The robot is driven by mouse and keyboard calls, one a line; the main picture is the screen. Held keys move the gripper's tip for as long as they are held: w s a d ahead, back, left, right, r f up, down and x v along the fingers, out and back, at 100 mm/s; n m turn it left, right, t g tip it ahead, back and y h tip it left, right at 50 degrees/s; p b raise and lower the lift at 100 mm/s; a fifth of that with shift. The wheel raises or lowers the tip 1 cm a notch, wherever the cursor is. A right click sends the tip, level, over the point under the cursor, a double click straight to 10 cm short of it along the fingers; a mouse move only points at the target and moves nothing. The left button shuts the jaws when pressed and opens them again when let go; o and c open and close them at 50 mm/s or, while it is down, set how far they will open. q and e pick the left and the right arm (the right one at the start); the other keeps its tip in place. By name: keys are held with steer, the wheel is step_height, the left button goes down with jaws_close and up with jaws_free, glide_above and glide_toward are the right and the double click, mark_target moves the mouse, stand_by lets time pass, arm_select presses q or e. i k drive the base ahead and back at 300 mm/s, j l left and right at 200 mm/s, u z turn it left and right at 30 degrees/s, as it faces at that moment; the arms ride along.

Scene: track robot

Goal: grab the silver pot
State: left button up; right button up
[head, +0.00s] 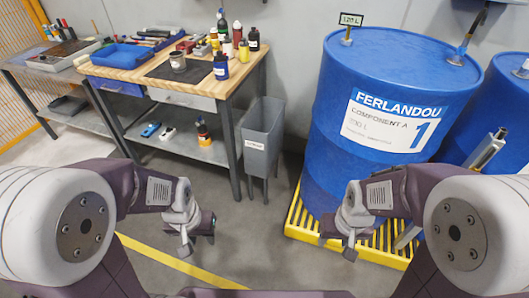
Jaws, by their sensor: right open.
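A small silver pot (178,61) stands on a dark mat (205,71) on the wooden top of the workbench. Several bottles stand close behind it and to its right. My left gripper (197,234) is over the floor in front of the bench, well short of the pot and lower in the picture. Its fingers look apart, with nothing between them. My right gripper (338,236) is open and empty, in front of the yellow pallet and far from the pot.
The workbench (240,78) has a lower shelf (190,142) with small items. A grey bin (262,135) stands right of it. A large blue drum (335,120) on a yellow pallet (305,225) fills the right side. The floor before the bench is clear.

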mark_target(177, 57)
steer(key=i+j+u, duration=0.4)
steer(key=i+j, duration=0.3)
steer(key=i, duration=0.1)
